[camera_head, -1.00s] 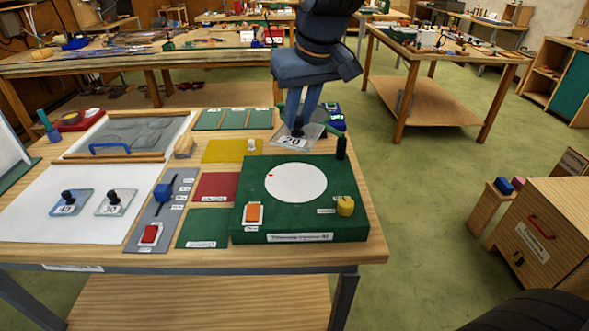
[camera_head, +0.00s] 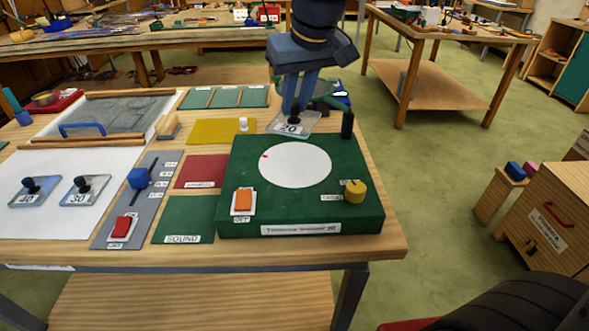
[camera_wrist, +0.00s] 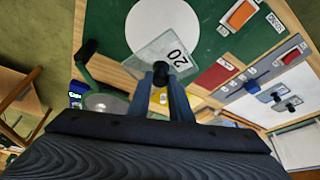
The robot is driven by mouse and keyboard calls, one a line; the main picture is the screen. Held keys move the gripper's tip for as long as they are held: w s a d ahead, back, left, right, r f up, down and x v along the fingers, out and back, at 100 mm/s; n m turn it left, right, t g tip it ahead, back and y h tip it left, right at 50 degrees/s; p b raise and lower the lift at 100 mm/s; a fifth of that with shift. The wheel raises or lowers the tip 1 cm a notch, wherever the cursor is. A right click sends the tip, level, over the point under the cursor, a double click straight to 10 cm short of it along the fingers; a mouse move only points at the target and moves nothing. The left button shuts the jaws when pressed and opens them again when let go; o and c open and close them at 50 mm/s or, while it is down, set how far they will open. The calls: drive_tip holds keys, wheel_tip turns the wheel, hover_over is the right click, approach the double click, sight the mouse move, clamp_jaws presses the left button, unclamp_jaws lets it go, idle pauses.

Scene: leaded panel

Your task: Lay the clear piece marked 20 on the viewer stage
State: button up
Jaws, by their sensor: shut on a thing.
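The clear piece marked 20 (camera_head: 279,125) is a square glass plate with a black knob. My gripper (camera_head: 294,112) is shut on its knob and holds it at the back edge of the green viewer box. In the wrist view the clear piece (camera_wrist: 153,53) overlaps the edge of the white round stage, and my gripper (camera_wrist: 160,72) has the knob between its fingers. The viewer stage (camera_head: 297,166) is a white disc on top of the green viewer box (camera_head: 300,221), with a small red dot near its left edge. I cannot tell the height of the piece above the box.
Clear pieces marked 40 (camera_head: 35,191) and 30 (camera_head: 84,190) lie on a white sheet at left. The disc is clear.

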sight(301, 127)
wheel_tip(301, 127, down, 11)
drive_tip(key=shift+w+p, duration=0.15)
drive_tip(key=shift+p, duration=0.3)
drive_tip(key=shift+f, duration=0.1)
drive_tip(key=o, duration=0.8)
drive_tip(key=shift+o, duration=0.3)
drive_tip(key=shift+r, duration=0.6)
drive_tip(key=b+v, duration=0.1)
drive_tip(key=v, duration=1)
drive_tip(key=shift+d, duration=0.1)
